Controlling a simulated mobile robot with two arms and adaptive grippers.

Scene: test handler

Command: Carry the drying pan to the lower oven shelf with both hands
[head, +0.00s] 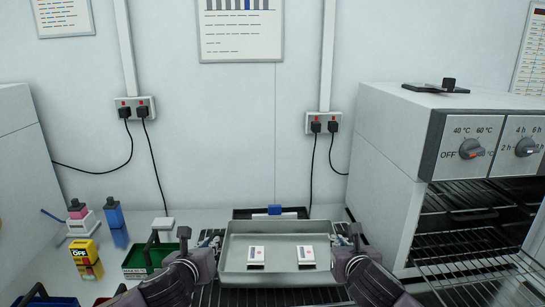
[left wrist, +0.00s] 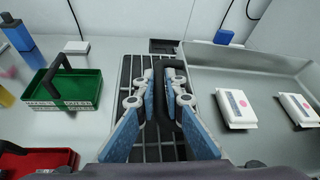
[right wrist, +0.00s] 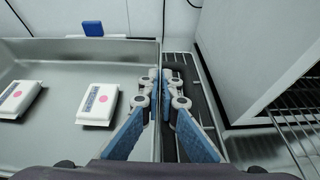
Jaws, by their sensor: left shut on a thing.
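The grey drying pan (head: 238,262) is level at the front middle, over a black slatted rack (head: 270,297); I cannot tell whether it touches the rack. Two white packets (head: 256,257) (head: 306,256) lie in it. My left gripper (left wrist: 167,75) is at the pan's left side, shut on a dark handle. My right gripper (right wrist: 163,82) is at the pan's right wall, its fingers close together; whether they hold the right handle is hidden. The oven (head: 400,150) stands at the right, its front open, with an upper wire shelf (head: 465,200) and a lower wire shelf (head: 465,245).
A green basket (head: 150,258), a red basket (left wrist: 35,160), bottles (head: 115,216) and a yellow box (head: 84,252) stand left of the pan. A blue clip (head: 275,210) shows behind it. The oven's side wall is close on the right. Sockets with cables are on the wall.

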